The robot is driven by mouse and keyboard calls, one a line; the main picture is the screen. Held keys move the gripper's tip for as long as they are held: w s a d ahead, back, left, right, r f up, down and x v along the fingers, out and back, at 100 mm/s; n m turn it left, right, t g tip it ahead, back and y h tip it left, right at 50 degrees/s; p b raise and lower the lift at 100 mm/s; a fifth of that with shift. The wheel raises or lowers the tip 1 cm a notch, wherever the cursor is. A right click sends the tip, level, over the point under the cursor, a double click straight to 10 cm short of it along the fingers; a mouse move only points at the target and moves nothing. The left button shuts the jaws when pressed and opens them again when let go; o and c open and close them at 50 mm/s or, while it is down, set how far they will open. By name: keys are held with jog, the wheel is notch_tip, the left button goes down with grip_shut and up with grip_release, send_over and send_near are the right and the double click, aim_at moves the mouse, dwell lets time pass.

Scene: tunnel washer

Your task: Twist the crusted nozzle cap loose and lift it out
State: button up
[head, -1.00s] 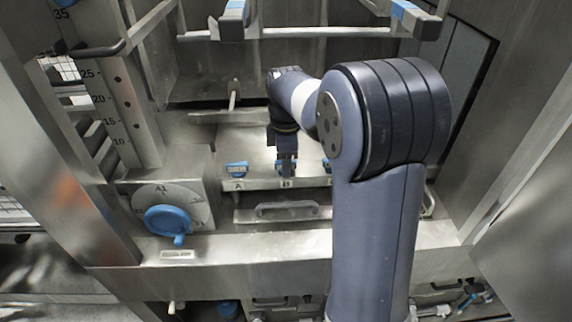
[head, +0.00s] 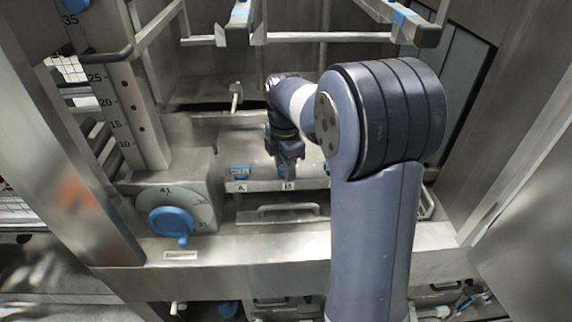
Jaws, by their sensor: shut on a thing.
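The cap at A (head: 239,171) stands free to the left. My gripper (head: 288,171) points down over the B position and is shut on the blue cap at B (head: 281,171), which it mostly hides. Whether that cap is still seated cannot be told. A further blue cap (head: 326,168) shows partly beside my arm. Any crust is too small to make out.
A blue dial knob (head: 171,222) stands on the left panel. A bar handle (head: 288,209) is below the ledge. Rails with blue ends (head: 240,14) hang overhead. A small metal peg (head: 236,95) sticks out behind. A scaled post (head: 115,110) stands at left.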

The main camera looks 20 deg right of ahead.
jog(key=shift+s+d+f+n, duration=0.1)
jog(key=shift+d+f+n, duration=0.25)
jog(key=shift+f+n, duration=0.35)
jog(key=shift+c, duration=0.2)
jog(key=shift+n+p, duration=0.45)
jog(key=shift+n, duration=1.05)
jog(key=shift+d+r+p, duration=0.1)
jog(key=shift+r+p, duration=0.25)
jog(key=shift+r, duration=0.05)
jog(key=shift+w+d+r+p, duration=0.25)
jog(key=shift+w+r+p, duration=0.35)
jog(key=shift+r+p, duration=0.25)
jog(key=shift+s+r+p, duration=0.1)
jog(key=shift+r+p, duration=0.4)
jog(key=shift+r, duration=0.3)
jog(key=shift+a+r+p, duration=0.2)
jog(key=shift+r+p, duration=1.15)
jog(key=shift+r, duration=0.3)
